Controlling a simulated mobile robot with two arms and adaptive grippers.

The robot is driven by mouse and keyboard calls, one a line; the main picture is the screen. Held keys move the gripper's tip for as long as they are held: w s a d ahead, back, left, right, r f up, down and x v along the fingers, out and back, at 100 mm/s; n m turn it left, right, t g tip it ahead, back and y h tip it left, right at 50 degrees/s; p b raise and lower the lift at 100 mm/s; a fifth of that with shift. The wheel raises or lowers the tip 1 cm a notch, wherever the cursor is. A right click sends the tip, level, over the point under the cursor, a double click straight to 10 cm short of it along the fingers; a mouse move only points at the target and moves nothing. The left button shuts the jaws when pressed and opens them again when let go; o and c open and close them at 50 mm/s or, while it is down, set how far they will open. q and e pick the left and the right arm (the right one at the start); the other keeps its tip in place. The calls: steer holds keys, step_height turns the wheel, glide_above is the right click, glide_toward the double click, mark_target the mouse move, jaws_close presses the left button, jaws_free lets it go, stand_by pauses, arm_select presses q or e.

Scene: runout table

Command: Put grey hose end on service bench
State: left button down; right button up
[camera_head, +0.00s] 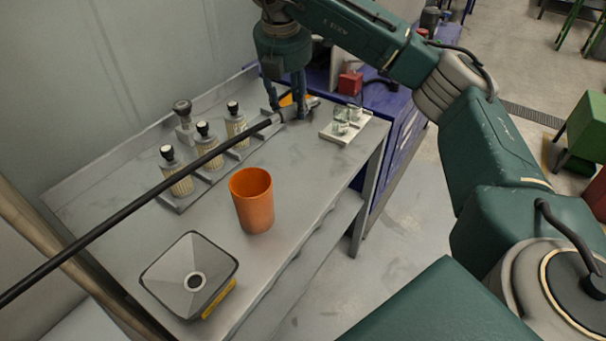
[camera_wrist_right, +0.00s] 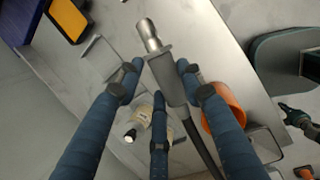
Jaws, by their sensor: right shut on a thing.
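My right gripper (camera_head: 287,106) is shut on the grey hose end (camera_head: 303,108) over the far end of the grey service bench (camera_head: 305,190). In the right wrist view, the hose end (camera_wrist_right: 165,76) lies between the blue fingers of the gripper (camera_wrist_right: 158,70), with its round metal tip pointing past them. A black hose (camera_head: 130,212) runs from it to the lower left, above the bench. I cannot tell whether the hose end touches the bench.
An orange cup (camera_head: 253,205) and a grey funnel-like tray (camera_head: 170,270) stand on the near bench. Several capped bottles (camera_head: 207,148) stand in a rack by the wall. Open bench surface lies between.

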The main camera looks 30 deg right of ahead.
steer(key=shift+w+d+m, duration=0.1)
steer(key=shift+d+m, duration=0.15)
steer(key=shift+m, duration=0.25)
steer(key=shift+d+f, duration=0.1)
steer(key=shift+f, duration=0.3)
steer(key=p, duration=0.4)
glide_above(296, 175)
steer(key=f, duration=1.8)
steer(key=shift+s+a+f, duration=0.25)
steer(key=shift+s+a, duration=0.1)
steer(key=shift+a, duration=0.05)
steer(key=shift+f, duration=0.4)
steer(key=shift+f, duration=0.15)
steer(key=o, duration=1.4)
steer(key=shift+c, duration=0.2)
